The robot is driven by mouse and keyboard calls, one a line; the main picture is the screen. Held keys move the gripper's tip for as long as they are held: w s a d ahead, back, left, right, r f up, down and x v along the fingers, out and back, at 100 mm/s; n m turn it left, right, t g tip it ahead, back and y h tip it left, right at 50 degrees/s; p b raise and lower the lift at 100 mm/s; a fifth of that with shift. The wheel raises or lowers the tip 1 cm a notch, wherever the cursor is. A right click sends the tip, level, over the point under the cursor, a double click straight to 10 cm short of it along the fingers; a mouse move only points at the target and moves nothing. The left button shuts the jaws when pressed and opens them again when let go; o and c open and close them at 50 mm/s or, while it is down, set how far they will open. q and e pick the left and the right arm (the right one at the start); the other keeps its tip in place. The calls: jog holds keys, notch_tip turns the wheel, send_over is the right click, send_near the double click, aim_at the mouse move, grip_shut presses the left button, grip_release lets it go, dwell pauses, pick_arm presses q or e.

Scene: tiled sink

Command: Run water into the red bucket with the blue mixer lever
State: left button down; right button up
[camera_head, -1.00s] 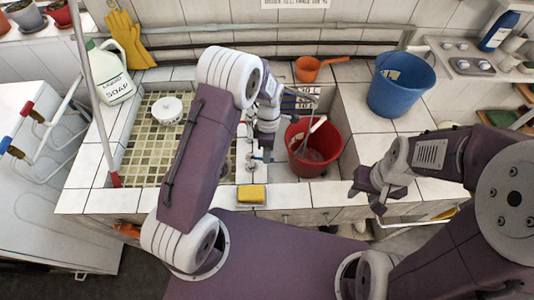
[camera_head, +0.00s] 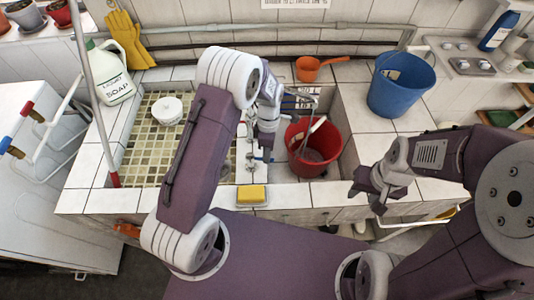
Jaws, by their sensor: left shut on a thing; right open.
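The red bucket (camera_head: 327,153) stands upright in the right basin of the tiled sink. A thin pale bar or spout crosses its mouth; I cannot tell whether water is running. My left gripper (camera_head: 265,150) reaches down at the divider between the basins, just left of the bucket. It is shut on the blue mixer lever (camera_head: 262,158), of which only a small blue part shows; the jaws and the rest of the mixer are largely hidden by my arm. My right gripper (camera_head: 365,196) is open and empty over the sink's front edge, right of and nearer than the bucket.
A yellow sponge (camera_head: 252,194) lies on the front rim. A white bowl (camera_head: 172,106) sits in the left basin (camera_head: 142,150). A soap jug (camera_head: 111,74) stands at the back left.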

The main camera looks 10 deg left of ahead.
pick_arm(q)
jog(key=shift+w+a+n+p, duration=0.15)
jog(key=shift+w+n+p, duration=0.5)
jog(key=shift+n, duration=0.45)
jog(key=c, duration=1.5)
grip_release()
jog(key=shift+s, duration=0.1)
jog(key=shift+o, duration=0.2)
notch_tip(320, 180, up, 9)
jog(key=w+b, duration=0.1)
jog(key=shift+w+a, duration=0.3)
jog(key=shift+w, duration=0.05)
